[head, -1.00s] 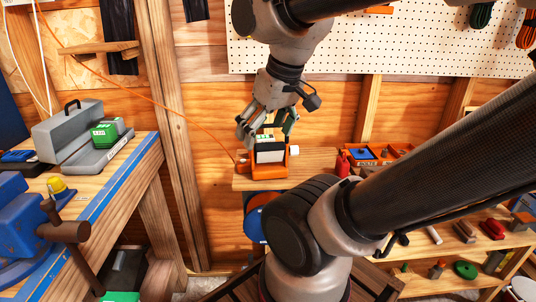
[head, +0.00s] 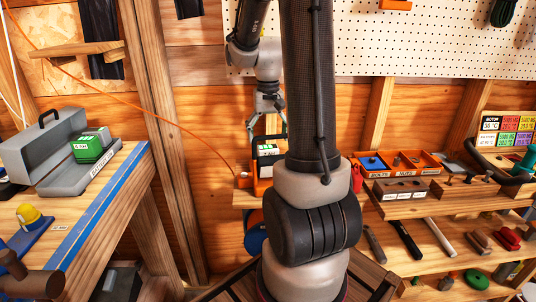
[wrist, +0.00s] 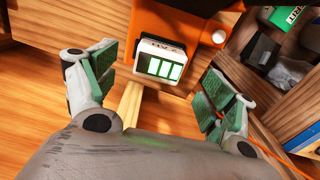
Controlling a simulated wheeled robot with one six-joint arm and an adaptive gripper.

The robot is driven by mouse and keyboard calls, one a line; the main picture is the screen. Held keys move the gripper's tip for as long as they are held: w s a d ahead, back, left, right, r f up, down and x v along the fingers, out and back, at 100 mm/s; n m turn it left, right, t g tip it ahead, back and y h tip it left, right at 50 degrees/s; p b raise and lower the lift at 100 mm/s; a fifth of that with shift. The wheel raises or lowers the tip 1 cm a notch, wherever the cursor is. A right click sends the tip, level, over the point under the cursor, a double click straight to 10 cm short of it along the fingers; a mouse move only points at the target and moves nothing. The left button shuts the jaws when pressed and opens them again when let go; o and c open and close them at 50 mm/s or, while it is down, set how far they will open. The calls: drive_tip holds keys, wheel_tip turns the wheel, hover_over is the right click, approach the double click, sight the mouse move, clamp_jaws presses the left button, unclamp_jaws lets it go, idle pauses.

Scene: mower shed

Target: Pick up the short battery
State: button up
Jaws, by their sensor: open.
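A battery (head: 268,150) with a white top and green bars sits in an orange charger (head: 262,186) on a small wooden shelf. The battery's label (wrist: 161,60) seems to read 2 AH in the wrist view, where the charger (wrist: 180,22) is behind it. My gripper (head: 269,124) is open above the battery, and my arm partly hides the charger's right side. In the wrist view the open green-padded fingers (wrist: 160,80) are on either side of the battery, apart from it.
The grey case (head: 42,143) is open on the left bench (head: 105,190). Orange bins (head: 408,161) and several tools are on the right shelves. An orange cord (head: 190,128) runs to the charger. A pegboard (head: 400,50) covers the back wall.

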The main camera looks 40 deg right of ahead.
sight(268, 147)
wheel_tip(268, 147, down, 6)
drive_tip(key=shift+f, duration=0.15)
drive_tip(key=c, duration=1.2)
